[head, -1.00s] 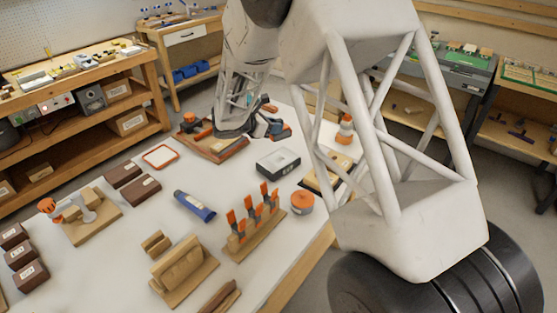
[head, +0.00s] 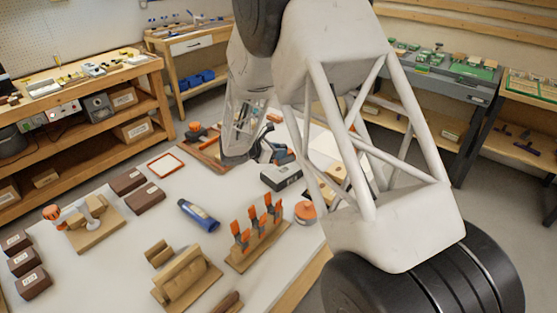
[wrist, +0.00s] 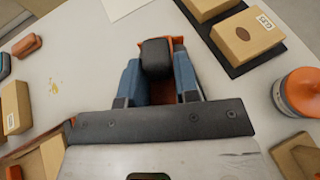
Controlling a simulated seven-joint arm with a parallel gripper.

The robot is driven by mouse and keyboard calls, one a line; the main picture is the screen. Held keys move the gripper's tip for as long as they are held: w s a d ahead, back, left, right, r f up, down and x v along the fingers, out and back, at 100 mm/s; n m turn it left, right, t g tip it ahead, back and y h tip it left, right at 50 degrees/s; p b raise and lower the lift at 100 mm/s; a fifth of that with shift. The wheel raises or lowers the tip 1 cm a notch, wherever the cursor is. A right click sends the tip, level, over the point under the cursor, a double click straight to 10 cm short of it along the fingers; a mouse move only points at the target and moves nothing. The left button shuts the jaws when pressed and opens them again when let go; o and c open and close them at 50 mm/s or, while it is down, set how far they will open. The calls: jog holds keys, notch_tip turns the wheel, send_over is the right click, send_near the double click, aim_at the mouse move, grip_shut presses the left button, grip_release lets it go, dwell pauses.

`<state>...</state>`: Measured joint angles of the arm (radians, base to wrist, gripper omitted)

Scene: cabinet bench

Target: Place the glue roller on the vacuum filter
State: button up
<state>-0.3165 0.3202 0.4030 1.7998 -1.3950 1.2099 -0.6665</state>
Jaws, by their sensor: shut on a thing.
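My gripper (wrist: 157,80) has its two blue-grey fingers closed on a black-and-orange thing (wrist: 156,56), which looks like the glue roller. The black block-like part faces the wrist camera, and the orange part shows behind it. In the head view my arm hides most of the gripper and the held thing. A round canister with an orange top (wrist: 303,92) is at the right of the wrist view, apart from the gripper. It may be the vacuum filter; I cannot tell for sure. A squat orange-topped canister (head: 306,212) stands near the table's right edge in the head view.
A wooden rack with orange clamps (head: 258,238), a blue tube (head: 198,215) and brown boxes (head: 128,181) stand on the white table. Labelled blocks (wrist: 248,40) sit on a dark pad at the wrist view's top right. White tabletop (wrist: 85,65) is bare left of the gripper.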

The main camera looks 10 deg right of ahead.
jog(key=shift+f, duration=1.85)
jog(key=shift+f, duration=0.2)
jog(key=o, duration=1)
jog(key=shift+c, duration=0.2)
jog(key=shift+r, duration=0.15)
jog(key=shift+a+r, duration=0.1)
jog(key=shift+a, duration=0.1)
jog(key=v, duration=1.1)
jog(key=shift+a+r, duration=0.25)
jog(key=shift+s+d, duration=0.1)
jog(key=shift+s, duration=0.05)
